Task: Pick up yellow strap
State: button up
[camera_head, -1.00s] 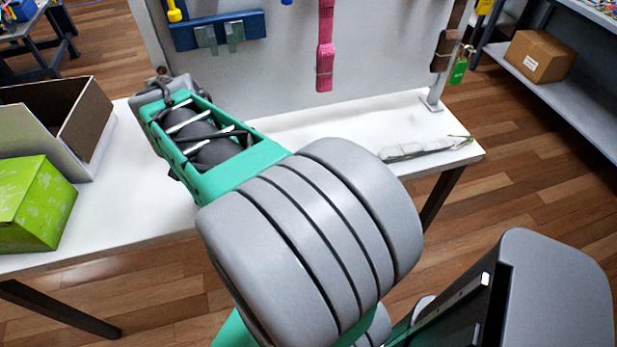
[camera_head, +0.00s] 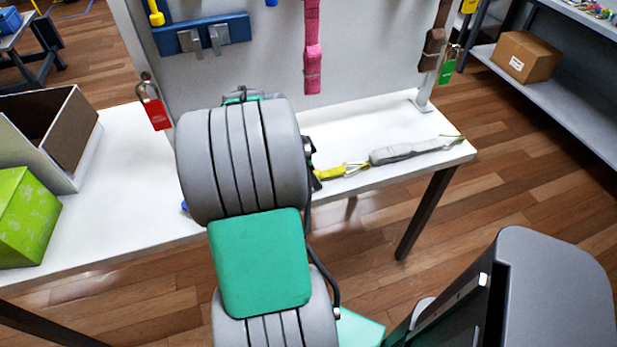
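A yellow strap (camera_head: 333,172) lies on the white table, just right of my arm. Its right end has a metal hook and lies close to a folded grey strap (camera_head: 405,152). Its left end passes out of sight behind my arm. My arm's grey and green links cover the middle of the table and hide nearly all of my gripper. A small dark piece at the arm's right edge, beside the yellow strap, may be part of it. I cannot see whether the fingers are open or shut, or whether they touch the strap.
A pink strap (camera_head: 312,50) and a brown strap (camera_head: 436,40) hang on the grey panel (camera_head: 370,50) behind the table. A red padlock tag (camera_head: 156,112) hangs at its left edge. An open box (camera_head: 75,135) and a green box (camera_head: 25,215) stand on the left.

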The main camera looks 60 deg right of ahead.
jog(key=shift+c, duration=0.6)
grip_shut()
jog(key=shift+r, duration=0.1)
